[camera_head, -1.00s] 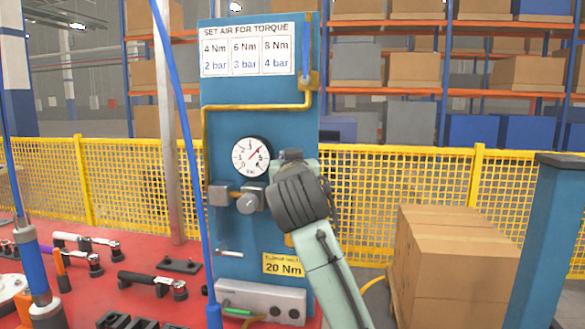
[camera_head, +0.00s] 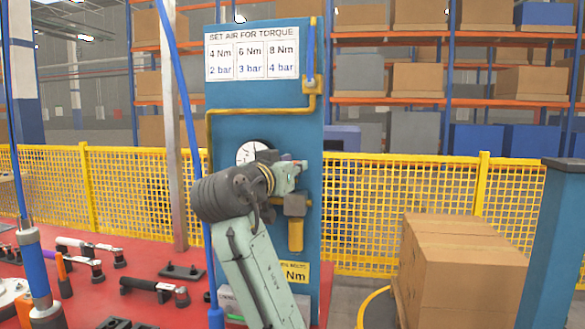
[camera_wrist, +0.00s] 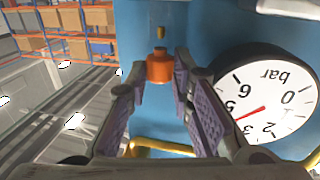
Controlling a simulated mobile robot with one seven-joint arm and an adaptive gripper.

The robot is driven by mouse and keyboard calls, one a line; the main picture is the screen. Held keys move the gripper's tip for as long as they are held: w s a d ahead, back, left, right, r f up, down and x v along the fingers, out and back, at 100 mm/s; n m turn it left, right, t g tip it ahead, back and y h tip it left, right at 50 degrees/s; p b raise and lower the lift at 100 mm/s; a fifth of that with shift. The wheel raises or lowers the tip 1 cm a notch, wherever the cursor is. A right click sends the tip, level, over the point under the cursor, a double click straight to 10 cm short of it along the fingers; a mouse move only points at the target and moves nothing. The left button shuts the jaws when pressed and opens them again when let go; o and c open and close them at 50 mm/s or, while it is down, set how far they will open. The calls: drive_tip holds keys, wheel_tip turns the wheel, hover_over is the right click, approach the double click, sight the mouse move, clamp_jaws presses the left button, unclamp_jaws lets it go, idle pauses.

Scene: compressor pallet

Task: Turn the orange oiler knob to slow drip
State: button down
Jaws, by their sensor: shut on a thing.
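The orange oiler knob (camera_wrist: 159,66) shows in the wrist view near the top, against the blue panel. My gripper (camera_wrist: 161,80) has its two fingers on either side of the knob, shut on it at the fingertips. In the head view my arm covers the knob and most of the gripper. The oiler's grey body (camera_head: 296,206) and yellow bowl (camera_head: 296,236) show just below my wrist. I see no legible drip marking on the knob.
The pressure gauge (camera_wrist: 265,95) is close beside the fingers, mostly hidden in the head view. A yellow pipe (camera_head: 250,109) runs across the blue panel (camera_head: 265,90). Tools lie on the red table (camera_head: 85,290); boxes (camera_head: 460,270) stand right. A yellow fence (camera_head: 400,200) is behind.

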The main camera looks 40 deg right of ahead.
idle(0.3)
drive_tip(key=c, duration=1.4)
unclamp_jaws()
drive_tip(key=shift+a, duration=0.1)
drive_tip(key=shift+v, duration=3.9)
drive_tip(key=shift+s, duration=0.15)
drive_tip(key=shift+c, duration=0.4)
